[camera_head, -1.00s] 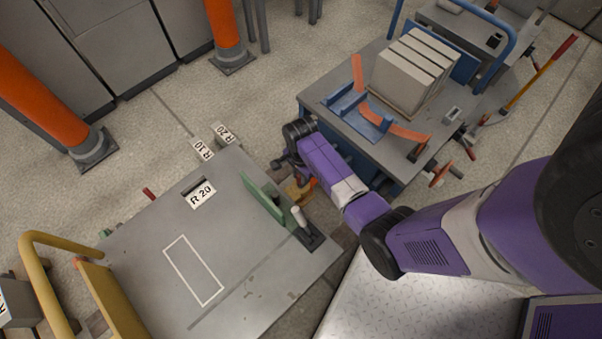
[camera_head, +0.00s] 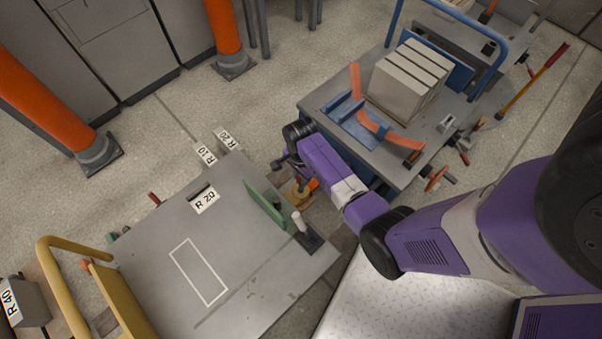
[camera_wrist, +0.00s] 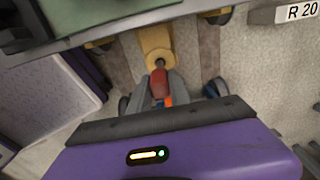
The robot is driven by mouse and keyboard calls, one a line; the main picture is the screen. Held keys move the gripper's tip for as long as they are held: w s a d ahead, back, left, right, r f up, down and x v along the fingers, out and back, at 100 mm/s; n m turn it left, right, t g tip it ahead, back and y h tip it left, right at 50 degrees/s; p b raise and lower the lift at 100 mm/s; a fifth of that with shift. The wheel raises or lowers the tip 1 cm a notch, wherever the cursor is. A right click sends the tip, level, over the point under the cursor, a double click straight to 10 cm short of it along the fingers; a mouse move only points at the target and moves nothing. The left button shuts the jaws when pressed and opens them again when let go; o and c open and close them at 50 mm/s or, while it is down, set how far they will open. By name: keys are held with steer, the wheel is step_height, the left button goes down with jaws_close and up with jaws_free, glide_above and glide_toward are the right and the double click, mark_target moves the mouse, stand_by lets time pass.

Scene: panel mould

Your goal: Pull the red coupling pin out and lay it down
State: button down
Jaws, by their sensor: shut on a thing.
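The red coupling pin (camera_wrist: 159,82) shows in the wrist view between the two grey fingers of my gripper (camera_wrist: 160,84). My gripper is shut on it. The pin's far end meets a yellow coupling piece (camera_wrist: 158,40); I cannot tell how deep it sits there. An orange part (camera_wrist: 168,101) shows just behind the pin. The pin cannot be made out there.
A grey cart top (camera_head: 150,255) with a white outlined rectangle lies at left, with a green bracket (camera_head: 264,205) and a pale upright peg (camera_head: 298,221) near its edge. A cart (camera_head: 330,95) with blocks and an orange curved piece stands at upper right.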

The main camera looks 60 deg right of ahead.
steer(key=shift+r+p, duration=1.55)
steer(key=shift+r, duration=0.05)
steer(key=shift+r, duration=0.15)
step_height(320, 180, up, 4)
steer(key=p, duration=0.4)
steer(key=shift+a, duration=0.1)
